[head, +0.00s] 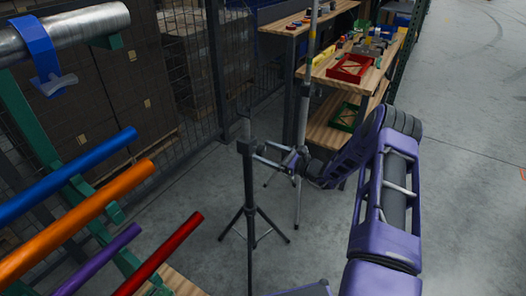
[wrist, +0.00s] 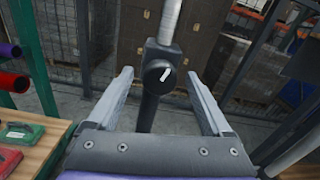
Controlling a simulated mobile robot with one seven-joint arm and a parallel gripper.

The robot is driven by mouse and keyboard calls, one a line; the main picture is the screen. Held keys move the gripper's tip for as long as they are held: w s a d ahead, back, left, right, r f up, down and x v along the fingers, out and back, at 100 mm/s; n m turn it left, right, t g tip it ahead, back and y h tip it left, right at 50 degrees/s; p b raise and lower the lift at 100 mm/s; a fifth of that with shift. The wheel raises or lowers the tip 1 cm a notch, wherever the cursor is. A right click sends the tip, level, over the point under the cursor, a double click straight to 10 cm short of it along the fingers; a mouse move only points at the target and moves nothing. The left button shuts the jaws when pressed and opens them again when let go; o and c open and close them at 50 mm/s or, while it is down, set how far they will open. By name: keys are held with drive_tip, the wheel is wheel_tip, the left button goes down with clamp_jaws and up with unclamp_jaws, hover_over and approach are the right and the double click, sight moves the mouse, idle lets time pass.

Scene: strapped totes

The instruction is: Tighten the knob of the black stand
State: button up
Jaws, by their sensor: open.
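The black stand (head: 249,190) stands upright on a tripod base on the concrete floor, in the middle of the head view. Its black pole also shows in the wrist view (wrist: 148,113). The knob (wrist: 159,76) is round and black with a white mark tilted on its face; it sits on the collar, below a lighter pole. My gripper (head: 258,151) reaches the stand's collar from the right. In the wrist view my gripper (wrist: 160,85) is open, one finger on each side of the knob, with visible gaps and no clear contact.
A second, grey stand (head: 302,110) stands just behind my gripper. A wooden shelf unit (head: 325,128) with a red tray (head: 350,68) and a green tray (head: 345,117) is behind it. Coloured tubes (head: 85,220) on a green rack stick out at left. Floor at right is clear.

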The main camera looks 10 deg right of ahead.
drive_tip(key=shift+x, duration=0.8)
clamp_jaws()
